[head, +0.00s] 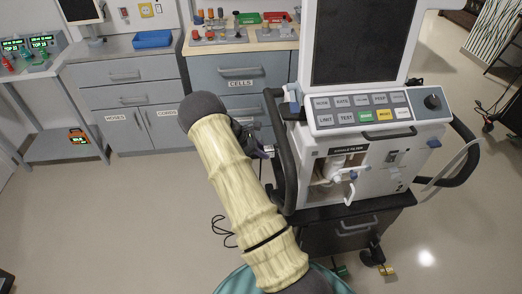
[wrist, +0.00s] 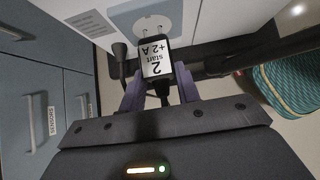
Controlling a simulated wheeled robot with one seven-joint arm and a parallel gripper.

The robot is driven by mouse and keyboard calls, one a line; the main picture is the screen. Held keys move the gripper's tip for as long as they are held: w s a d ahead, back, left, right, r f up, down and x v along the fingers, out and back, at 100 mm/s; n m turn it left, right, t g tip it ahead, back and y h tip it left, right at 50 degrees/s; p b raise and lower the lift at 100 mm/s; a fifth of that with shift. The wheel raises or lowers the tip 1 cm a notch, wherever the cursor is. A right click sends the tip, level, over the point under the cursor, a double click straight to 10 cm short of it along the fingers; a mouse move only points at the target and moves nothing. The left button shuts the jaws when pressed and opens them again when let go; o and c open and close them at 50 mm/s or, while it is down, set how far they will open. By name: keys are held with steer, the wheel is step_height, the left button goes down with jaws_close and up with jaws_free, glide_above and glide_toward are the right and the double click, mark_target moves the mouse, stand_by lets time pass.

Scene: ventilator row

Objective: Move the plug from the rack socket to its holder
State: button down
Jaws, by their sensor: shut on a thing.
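Two small marks, pins or holes, show there; I cannot tell whether the plug is seated or clear. In the head view my gripper (head: 262,152) is beside the ventilator's left side, mostly hidden by my arm; the plug cannot be made out there. I cannot identify the holder in either view.
The ventilator (head: 350,150) stands on a dark cart with a black side rail (head: 277,140). Grey drawers (head: 232,80) line the back wall. A loose cable (head: 222,232) lies on the floor; the left floor is clear.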

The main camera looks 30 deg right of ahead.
steer(key=shift+s+d, duration=0.25)
steer(key=shift+d, duration=0.3)
steer(key=shift+s+d, duration=0.25)
steer(key=shift+d, duration=0.25)
stand_by(0.9)
steer(key=c, duration=0.9)
jaws_free()
steer(key=shift+a, duration=0.1)
steer(key=shift+w+a+r, duration=0.1)
steer(key=shift+w+a+r, duration=0.1)
steer(key=shift+a+r, duration=0.1)
steer(key=p+v, duration=0.1)
steer(key=v, duration=1.5)
steer(key=shift+w+a+r, duration=0.15)
steer(key=shift+a, duration=0.05)
steer(key=shift+a, duration=0.1)
